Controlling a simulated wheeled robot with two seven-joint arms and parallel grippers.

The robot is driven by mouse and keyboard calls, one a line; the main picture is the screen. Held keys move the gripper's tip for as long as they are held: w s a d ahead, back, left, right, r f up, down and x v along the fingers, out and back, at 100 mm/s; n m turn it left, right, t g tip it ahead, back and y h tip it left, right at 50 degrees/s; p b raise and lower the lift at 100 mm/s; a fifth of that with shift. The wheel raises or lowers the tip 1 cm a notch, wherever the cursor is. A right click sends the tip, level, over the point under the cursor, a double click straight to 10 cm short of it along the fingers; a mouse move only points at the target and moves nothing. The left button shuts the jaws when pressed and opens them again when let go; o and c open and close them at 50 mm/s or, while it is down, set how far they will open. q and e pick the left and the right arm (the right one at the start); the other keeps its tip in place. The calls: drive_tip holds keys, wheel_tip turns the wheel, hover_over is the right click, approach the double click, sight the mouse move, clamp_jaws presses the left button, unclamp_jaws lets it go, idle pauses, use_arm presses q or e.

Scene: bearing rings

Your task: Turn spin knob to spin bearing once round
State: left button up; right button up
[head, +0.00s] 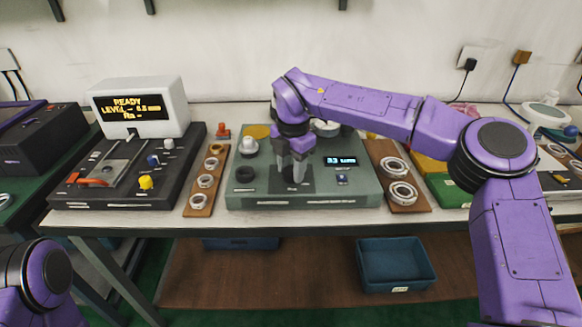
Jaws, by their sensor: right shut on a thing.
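A green-grey test station (322,190) stands in the middle of the bench. My right gripper (292,180) reaches down over a dark square area of its top, fingers pointing down. It is shut on a small part there, mostly hidden by the fingers; I cannot tell whether it is the spin knob. A small display (341,161) on the station is lit beside the gripper. A white knob-like part (248,146) and a dark round part (244,175) are on its left side. My left gripper is out of view; only part of my left arm shows at the lower left.
Wooden boards with bearing rings flank the station, left (206,181) and right (399,189). A black machine (130,180) with a white display box (138,106) reading READY stands at the left. A blue bin (396,265) sits below the bench.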

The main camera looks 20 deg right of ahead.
sight(292, 171)
drive_tip(key=o, duration=1)
drive_tip(key=shift+r, duration=0.1)
drive_tip(key=shift+o, duration=0.2)
wheel_tip(292, 171, up, 10)
drive_tip(key=shift+s+r, duration=0.2)
drive_tip(key=shift+r, duration=0.05)
drive_tip(key=shift+d, duration=0.1)
